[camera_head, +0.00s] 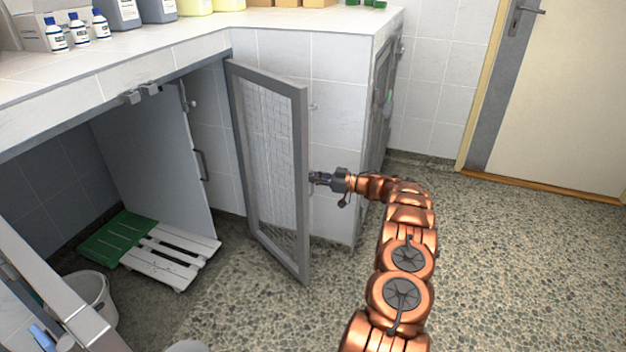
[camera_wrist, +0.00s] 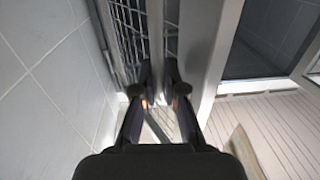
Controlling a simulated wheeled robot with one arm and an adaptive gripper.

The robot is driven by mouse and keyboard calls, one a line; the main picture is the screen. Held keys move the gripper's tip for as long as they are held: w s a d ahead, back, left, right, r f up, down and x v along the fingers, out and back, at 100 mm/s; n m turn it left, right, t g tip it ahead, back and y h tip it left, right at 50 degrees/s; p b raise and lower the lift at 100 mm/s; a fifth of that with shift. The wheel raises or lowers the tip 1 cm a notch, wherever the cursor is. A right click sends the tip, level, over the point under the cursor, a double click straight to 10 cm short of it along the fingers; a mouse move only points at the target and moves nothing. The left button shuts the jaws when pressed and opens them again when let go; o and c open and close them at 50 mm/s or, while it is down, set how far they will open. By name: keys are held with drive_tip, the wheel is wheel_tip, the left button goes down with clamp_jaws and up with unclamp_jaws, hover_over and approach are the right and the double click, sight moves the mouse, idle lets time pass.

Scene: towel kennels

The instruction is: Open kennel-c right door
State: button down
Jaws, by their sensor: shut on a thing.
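A grey-framed mesh door (camera_head: 297,130) stands swung out from the tiled kennel block, its lower corner over the speckled floor. My gripper (camera_head: 318,178) is at its free edge, on the right-hand side of the frame. The fingertips partly hide the handle. I cannot read any kennel label.
An open compartment at left has a grey panel (camera_head: 150,150) with a handle, a green slatted mat (camera_head: 118,236) and a white slatted mat (camera_head: 170,255). A bucket (camera_head: 95,293) stands at lower left. Bottles stand on the worktop (camera_head: 190,45). Floor at right is clear.

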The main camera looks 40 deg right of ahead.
drive_tip(key=shift+w+d+r, duration=0.1)
drive_tip(key=shift+d, duration=0.15)
idle(0.4)
drive_tip(key=c, duration=1.2)
unclamp_jaws()
drive_tip(key=shift+d, duration=0.1)
drive_tip(key=v, duration=1.2)
drive_tip(key=shift+c, duration=0.4)
